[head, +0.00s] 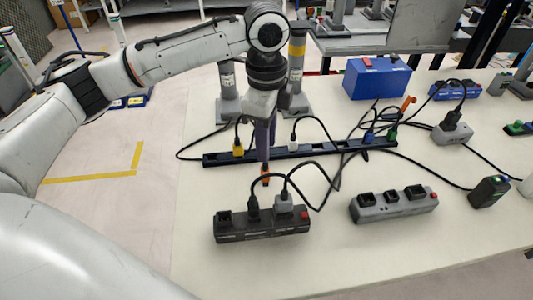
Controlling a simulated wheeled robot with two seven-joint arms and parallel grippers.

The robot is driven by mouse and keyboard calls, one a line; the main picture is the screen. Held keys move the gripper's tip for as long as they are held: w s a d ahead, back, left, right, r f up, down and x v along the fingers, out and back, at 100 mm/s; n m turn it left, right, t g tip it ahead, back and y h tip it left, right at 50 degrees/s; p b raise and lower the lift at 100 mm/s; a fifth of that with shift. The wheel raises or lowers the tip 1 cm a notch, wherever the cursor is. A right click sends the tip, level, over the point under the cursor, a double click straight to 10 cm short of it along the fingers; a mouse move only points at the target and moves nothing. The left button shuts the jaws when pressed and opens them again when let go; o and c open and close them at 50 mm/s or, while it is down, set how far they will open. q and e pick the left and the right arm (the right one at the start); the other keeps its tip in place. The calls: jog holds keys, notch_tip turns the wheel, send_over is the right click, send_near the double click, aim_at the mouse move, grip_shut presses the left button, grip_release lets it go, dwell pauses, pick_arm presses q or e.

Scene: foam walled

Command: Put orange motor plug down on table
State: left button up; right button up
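My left gripper (265,160) comes down from above over the table (200,270), between the long dark power strip (215,159) and the black power strip in front. A small orange and dark plug (265,178) shows right at its fingertips, and the fingers look closed on it. The plug is close to the tabletop; I cannot tell whether it touches. Another orange piece (408,103) stands farther back, beside the blue box, near some cables. My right gripper is not in view.
The black power strip (260,236) holds two plugs. A grey strip (395,206) sits to its right. A blue box (376,80) stands at the back. Cables cross the table's middle, and a black adapter (489,191) is at right. The table's front is clear.

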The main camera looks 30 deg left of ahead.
pick_arm(q)
notch_tip(320, 180, up, 7)
jog(key=shift+f, duration=0.1)
dwell(0.6)
